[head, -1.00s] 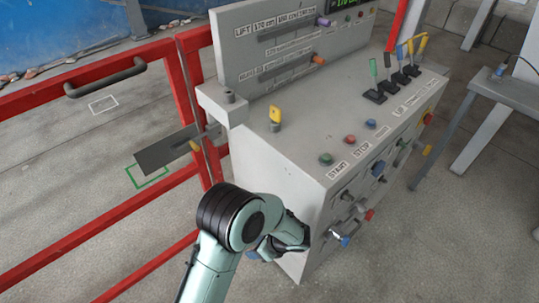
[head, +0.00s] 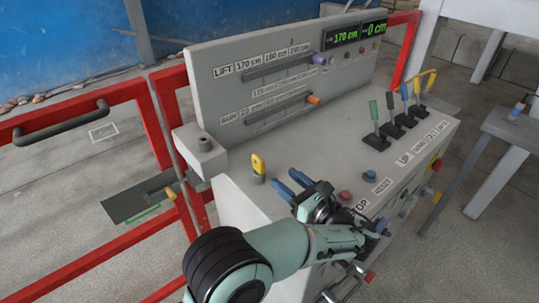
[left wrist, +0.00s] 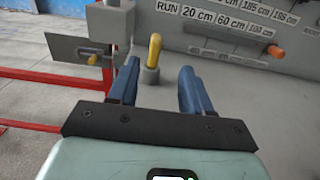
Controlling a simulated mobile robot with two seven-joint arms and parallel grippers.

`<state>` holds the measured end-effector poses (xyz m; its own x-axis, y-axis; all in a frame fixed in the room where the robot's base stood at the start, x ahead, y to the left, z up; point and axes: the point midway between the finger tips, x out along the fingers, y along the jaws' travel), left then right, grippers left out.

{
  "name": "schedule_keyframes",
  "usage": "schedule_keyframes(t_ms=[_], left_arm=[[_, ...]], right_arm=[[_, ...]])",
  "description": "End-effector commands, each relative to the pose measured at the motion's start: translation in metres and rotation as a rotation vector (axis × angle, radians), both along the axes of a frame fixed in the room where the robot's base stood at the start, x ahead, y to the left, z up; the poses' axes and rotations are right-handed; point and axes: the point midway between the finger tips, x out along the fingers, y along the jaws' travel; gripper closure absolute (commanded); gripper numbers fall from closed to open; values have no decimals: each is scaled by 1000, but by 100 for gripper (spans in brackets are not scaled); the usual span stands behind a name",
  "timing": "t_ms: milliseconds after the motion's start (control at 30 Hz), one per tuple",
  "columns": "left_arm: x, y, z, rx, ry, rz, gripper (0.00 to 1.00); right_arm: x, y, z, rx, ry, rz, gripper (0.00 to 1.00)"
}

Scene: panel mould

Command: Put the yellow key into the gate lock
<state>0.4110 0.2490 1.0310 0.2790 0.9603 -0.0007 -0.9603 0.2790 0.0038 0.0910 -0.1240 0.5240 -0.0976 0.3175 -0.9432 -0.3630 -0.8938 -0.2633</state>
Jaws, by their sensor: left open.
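The yellow key (head: 258,164) stands upright in a short grey round holder on the console's near left top. It also shows in the left wrist view (left wrist: 154,48), between and beyond my fingertips. My left gripper (head: 291,183) is open and empty, its blue fingers pointing toward the key from its right, apart from it. It shows in the left wrist view (left wrist: 159,75) too. My right gripper is out of view.
The console's upright panel (head: 285,75) with sliders stands behind the key. Levers (head: 398,118) and buttons are to the right. The red gate (head: 85,125) has a grey plate (head: 140,199) with a yellow knob, left of the console.

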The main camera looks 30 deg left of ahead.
Motion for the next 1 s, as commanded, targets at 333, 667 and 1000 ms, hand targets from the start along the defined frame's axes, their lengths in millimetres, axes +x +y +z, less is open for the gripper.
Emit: schedule_keyframes(t_ms=[333,667,1000], left_arm=[[15,57,0,0,-2,5,51],[23,86,1,0,-1,3,51],[33,127,3,0,0,2,51]], right_arm=[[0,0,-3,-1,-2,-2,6],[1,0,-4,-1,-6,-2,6],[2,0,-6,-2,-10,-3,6]])
